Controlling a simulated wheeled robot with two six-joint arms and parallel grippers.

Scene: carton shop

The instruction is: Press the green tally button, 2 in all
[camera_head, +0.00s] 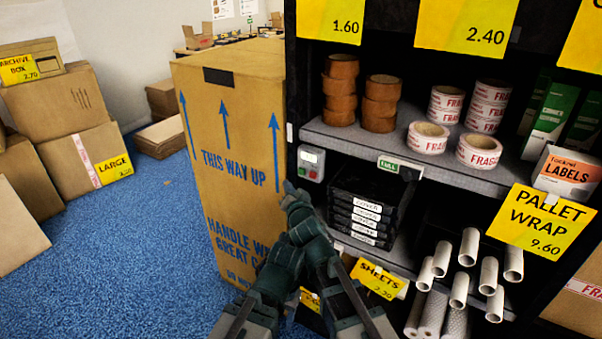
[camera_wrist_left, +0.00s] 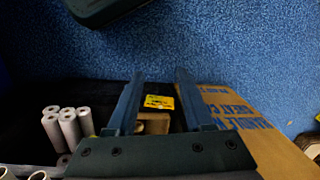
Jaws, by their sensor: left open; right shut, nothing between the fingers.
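A small grey tally box (camera_head: 311,163) with a pale display is mounted at the left end of the shelf unit. My left gripper (camera_wrist_left: 160,75) is open and empty in the left wrist view, above a yellow tag (camera_wrist_left: 159,102) and the lower shelf area.
A tall carton (camera_head: 235,120) stands close against the left side of the shelf. Tape rolls (camera_head: 429,138), a stack of black trays (camera_head: 365,205) and white wrap rolls (camera_head: 468,247) fill the shelves. Blue carpet (camera_head: 150,250) is clear at the left.

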